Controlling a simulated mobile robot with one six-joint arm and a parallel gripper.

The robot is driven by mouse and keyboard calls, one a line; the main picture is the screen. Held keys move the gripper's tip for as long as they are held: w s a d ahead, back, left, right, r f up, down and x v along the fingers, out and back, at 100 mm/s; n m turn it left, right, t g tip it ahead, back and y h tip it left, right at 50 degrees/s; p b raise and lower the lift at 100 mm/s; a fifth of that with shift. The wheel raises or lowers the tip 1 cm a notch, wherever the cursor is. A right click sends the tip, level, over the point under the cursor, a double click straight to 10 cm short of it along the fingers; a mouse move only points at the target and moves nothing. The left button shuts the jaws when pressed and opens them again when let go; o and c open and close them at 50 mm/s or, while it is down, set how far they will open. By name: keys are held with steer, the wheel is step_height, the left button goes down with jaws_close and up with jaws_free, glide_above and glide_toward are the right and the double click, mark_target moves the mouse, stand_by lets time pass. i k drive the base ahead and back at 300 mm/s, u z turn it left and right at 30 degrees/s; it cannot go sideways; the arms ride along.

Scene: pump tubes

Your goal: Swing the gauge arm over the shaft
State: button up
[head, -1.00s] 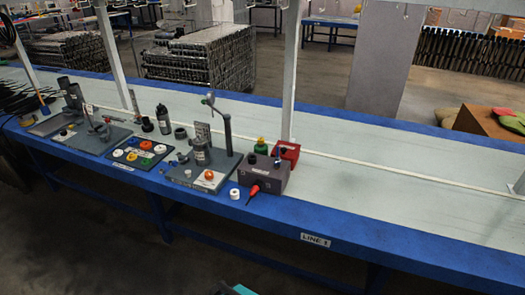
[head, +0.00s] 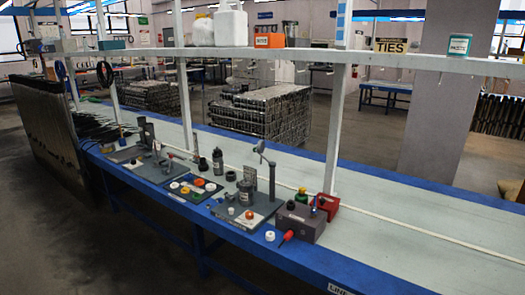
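The gauge arm (head: 264,155) is a short grey piece at the top of an upright post (head: 272,182) on a grey fixture plate (head: 226,209). It points up and to the left. A dark cylindrical holder (head: 245,194) stands on the same plate, left of the post, with a slim upright piece behind it. The shaft is too small to tell apart at this distance. An orange round part (head: 249,214) lies on a white patch at the front of the plate. My gripper is not in view.
The fixtures stand on a long blue-edged bench (head: 382,272). A shelf (head: 300,55) on white posts spans above. The bench's right part is clear.

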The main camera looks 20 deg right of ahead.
mark_target(260, 149)
steer(key=u, duration=4.7)
steer(key=i, duration=0.1)
steer(key=z, duration=3.45)
steer(key=i, duration=2.05)
steer(key=z, duration=0.15)
